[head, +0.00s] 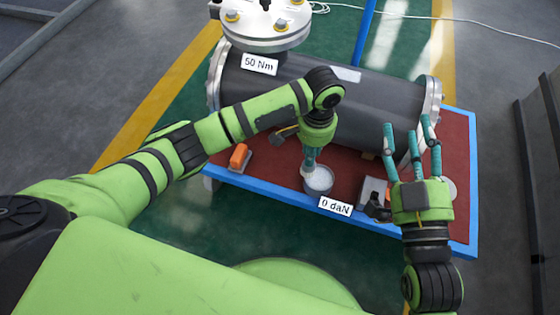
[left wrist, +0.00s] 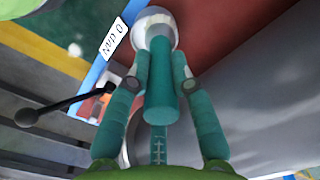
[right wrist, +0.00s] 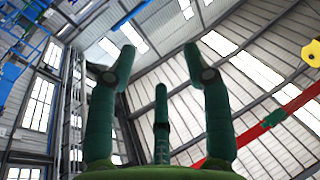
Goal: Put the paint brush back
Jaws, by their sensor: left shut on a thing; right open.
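A pale part shows at the fingertips by the pot, which also appears in the left wrist view (left wrist: 152,20). I cannot tell whether the brush touches the pot. My right gripper (head: 411,148) is open and empty, fingers pointing up and spread, at the table's right end.
A large dark cylindrical shell (head: 375,108) with a bolted white flange fills the table's rear. An orange block (head: 239,156) lies left of the pot; a grey device (head: 374,192) stands right of it. A black ball-ended rod (left wrist: 65,105) shows beside the fingers in the left wrist view.

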